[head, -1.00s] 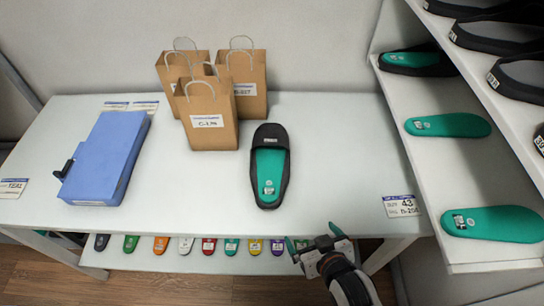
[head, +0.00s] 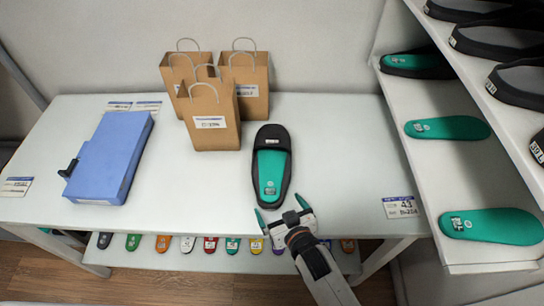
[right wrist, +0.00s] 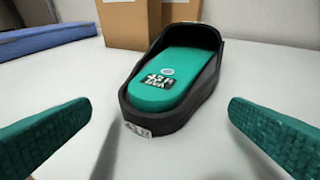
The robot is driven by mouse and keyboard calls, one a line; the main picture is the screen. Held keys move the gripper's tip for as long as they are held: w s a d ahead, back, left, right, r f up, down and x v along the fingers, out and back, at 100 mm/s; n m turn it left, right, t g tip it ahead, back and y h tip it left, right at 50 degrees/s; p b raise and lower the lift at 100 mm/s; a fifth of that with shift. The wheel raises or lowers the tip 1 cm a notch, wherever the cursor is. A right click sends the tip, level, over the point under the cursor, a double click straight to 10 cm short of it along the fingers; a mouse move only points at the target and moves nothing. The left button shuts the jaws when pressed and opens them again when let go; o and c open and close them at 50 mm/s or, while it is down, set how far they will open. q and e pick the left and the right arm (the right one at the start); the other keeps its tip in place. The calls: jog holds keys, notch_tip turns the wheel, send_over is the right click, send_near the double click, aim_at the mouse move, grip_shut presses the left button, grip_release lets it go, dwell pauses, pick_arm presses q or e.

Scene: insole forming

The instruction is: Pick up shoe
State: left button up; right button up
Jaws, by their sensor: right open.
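A black slide shoe (head: 271,137) with a green insole (head: 271,176) lies on the white table, its heel toward me. In the right wrist view the shoe (right wrist: 186,122) sits ahead, a little right of centre, with a label on its heel. My right gripper (head: 280,211) is open at the table's front edge, just short of the heel. Its two green fingers stand wide apart left and right of the shoe's line in the wrist view (right wrist: 160,118), and nothing is between them. My left gripper is not in view.
Paper bags (head: 212,122) stand behind and left of the shoe. A blue box (head: 110,158) lies at the left of the table (head: 190,190). A shelf unit (head: 405,97) with shoes and green insoles stands at the right. Several coloured insoles lie on a lower shelf (head: 215,261).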

aim_at(276, 201)
jog(key=x, duration=0.3)
jog(key=shift+w+a, duration=0.1)
jog(key=shift+w, duration=0.2)
jog(key=shift+s, duration=0.1)
jog(key=c, duration=1)
